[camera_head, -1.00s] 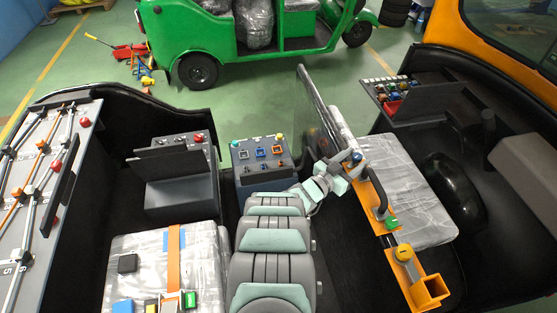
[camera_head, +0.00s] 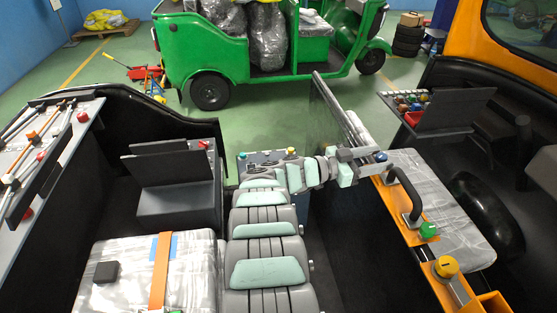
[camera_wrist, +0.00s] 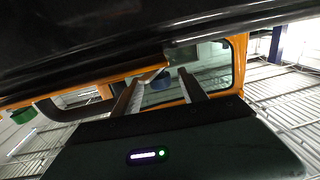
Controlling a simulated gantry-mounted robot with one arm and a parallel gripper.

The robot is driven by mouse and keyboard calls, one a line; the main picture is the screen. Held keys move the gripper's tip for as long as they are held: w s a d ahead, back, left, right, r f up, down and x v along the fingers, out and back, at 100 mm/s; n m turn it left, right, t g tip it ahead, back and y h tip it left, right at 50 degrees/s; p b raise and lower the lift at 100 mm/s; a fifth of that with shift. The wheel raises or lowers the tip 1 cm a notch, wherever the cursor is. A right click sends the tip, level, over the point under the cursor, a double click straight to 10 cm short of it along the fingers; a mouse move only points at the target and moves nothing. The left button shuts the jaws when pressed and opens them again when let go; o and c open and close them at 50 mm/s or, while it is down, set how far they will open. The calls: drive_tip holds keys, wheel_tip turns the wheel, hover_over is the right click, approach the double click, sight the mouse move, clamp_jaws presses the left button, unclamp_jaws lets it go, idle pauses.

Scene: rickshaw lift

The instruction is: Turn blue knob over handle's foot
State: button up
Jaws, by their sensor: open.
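The blue knob (camera_head: 381,157) sits at the far end of the orange panel (camera_head: 412,238), just beyond the far foot of the black handle (camera_head: 404,187). My gripper (camera_head: 374,165) is beside the blue knob, to its left in the head view; whether they touch cannot be told. The orange panel (camera_wrist: 110,76) and the handle (camera_wrist: 72,103) show on the left there.
A green knob (camera_head: 428,230) and a yellow knob (camera_head: 446,266) sit nearer on the panel. A dark upright panel (camera_head: 328,118) stands close to the arm's far side. A wrapped seat (camera_head: 455,225) lies to the right. A control box (camera_head: 262,160) is behind the arm.

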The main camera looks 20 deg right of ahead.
drive_tip(key=shift+f+m+g+b, duration=0.25)
drive_tip(key=shift+m+g+b, duration=0.4)
drive_tip(key=shift+b, duration=1.55)
